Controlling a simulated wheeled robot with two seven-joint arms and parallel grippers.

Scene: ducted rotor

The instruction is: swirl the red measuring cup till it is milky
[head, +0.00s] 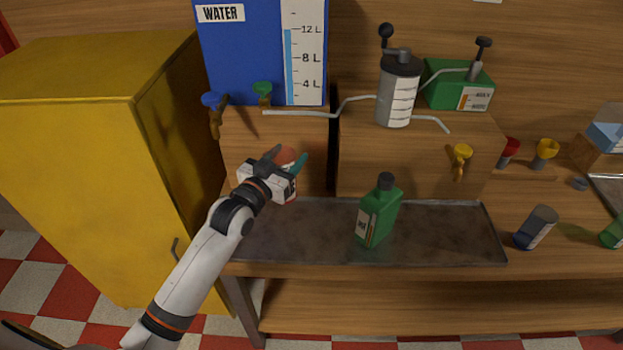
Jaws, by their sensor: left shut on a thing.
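My left gripper (288,162) is shut on the red measuring cup (285,154), of which only a small reddish part shows between the fingers. It is held above the back left of the metal tray, in front of the wooden box and below the water tank's taps. The fingers hide most of the cup, and its contents cannot be seen. My right gripper is not in view.
A green bottle (378,212) with a dark cap stands on the metal tray (450,235). The blue water tank (245,55) is above, the yellow cabinet (90,130) at left. A grey-blue container (536,228) lies to the right. The tray's left part looks clear.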

